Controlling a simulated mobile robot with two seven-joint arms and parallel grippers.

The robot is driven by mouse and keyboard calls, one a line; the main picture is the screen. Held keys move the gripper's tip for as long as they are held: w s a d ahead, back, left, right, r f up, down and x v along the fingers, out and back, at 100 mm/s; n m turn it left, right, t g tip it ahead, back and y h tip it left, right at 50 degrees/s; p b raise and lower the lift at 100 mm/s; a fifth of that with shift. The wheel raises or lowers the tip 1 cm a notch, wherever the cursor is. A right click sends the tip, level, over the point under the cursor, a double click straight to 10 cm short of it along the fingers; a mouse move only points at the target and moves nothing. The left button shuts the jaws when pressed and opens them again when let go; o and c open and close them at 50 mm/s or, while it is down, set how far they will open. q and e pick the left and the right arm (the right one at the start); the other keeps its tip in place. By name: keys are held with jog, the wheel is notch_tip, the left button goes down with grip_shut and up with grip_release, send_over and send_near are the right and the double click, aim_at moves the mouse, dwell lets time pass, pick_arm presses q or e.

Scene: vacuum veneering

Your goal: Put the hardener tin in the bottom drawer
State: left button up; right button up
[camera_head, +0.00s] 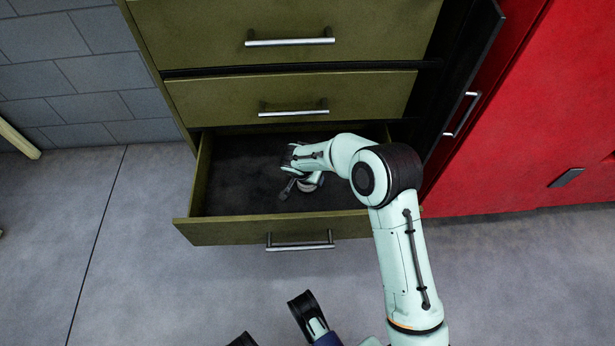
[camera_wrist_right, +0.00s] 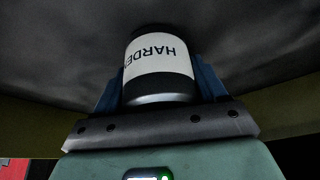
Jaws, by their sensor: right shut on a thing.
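The hardener tin (camera_wrist_right: 160,60) has a white label with dark lettering and a dark band. In the right wrist view it sits between the blue fingers of my right gripper (camera_wrist_right: 160,88), which is shut on it. In the head view my right gripper (camera_head: 300,185) reaches down inside the open bottom drawer (camera_head: 240,232), over its dark floor. The hand mostly hides the tin there. I cannot tell if the tin touches the drawer floor. Part of what looks like my left gripper (camera_head: 275,322) shows at the bottom edge, cut off; its jaws are unclear.
The middle drawer (camera_head: 375,95) and top drawer (camera_head: 370,25) of the olive cabinet are shut above. A red cabinet (camera_head: 520,130) stands at the right. The left part of the bottom drawer is empty. The grey floor in front is clear.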

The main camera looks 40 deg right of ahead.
jog(key=shift+r, duration=0.1)
jog(key=o, duration=1.2)
pick_arm(q)
jog(key=shift+s+f, duration=0.15)
jog(key=shift+s, duration=0.2)
jog(key=w+r+t+p, duration=0.2)
jog(key=w+r, duration=0.2)
jog(key=w, duration=0.2)
jog(key=shift+d+r+p, duration=0.35)
jog(key=shift+r+p, duration=0.05)
pick_arm(e)
jog(key=v, duration=1.2)
